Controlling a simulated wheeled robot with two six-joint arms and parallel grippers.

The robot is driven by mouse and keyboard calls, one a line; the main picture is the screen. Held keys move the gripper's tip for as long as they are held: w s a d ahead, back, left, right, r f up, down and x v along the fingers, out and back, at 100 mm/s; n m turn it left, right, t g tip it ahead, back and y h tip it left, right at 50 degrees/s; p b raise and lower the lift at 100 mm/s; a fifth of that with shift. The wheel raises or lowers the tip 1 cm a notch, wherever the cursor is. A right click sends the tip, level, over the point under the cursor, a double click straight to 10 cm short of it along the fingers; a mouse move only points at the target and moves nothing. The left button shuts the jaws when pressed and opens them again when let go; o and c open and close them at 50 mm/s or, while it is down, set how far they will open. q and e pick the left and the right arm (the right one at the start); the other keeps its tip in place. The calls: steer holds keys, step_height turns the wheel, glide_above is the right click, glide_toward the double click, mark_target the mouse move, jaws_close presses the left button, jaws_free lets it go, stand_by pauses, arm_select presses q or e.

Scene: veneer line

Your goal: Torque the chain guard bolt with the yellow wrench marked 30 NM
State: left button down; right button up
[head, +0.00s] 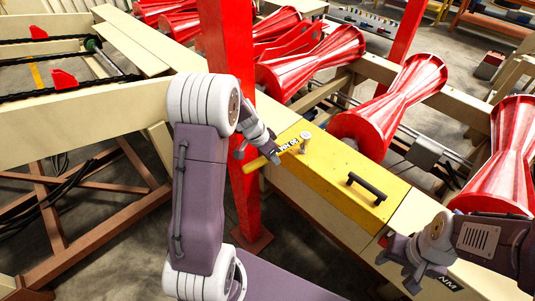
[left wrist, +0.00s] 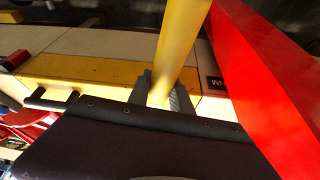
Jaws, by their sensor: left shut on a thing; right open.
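The yellow wrench (head: 262,160) carries a label reading 30 NM. My left gripper (head: 258,150) is shut on its handle, and the handle (left wrist: 182,45) also shows between the fingers in the left wrist view. The wrench's pale metal head end (head: 305,136) is over the far left part of the yellow chain guard (head: 340,180). My right gripper (head: 396,262) is open and empty, in front of the guard's right end.
A red post (head: 236,130) stands close behind my left arm and fills the right of the left wrist view (left wrist: 270,60). Red hourglass rollers (head: 395,105) line the far side of the guard. A beige conveyor frame (head: 90,105) stands at left.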

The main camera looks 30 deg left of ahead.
arm_select(q)
steer(key=s+d+f+n+y+p, duration=0.1)
steer(key=s+d+n+y+p, duration=0.1)
steer(key=d+n+p, duration=0.4)
steer(key=shift+d+t, duration=0.3)
steer(key=shift+d, duration=0.6)
steer(key=shift+f, duration=0.15)
steer(key=shift+f, duration=0.3)
steer(key=shift+f+b, duration=0.4)
steer(key=shift+b, duration=0.2)
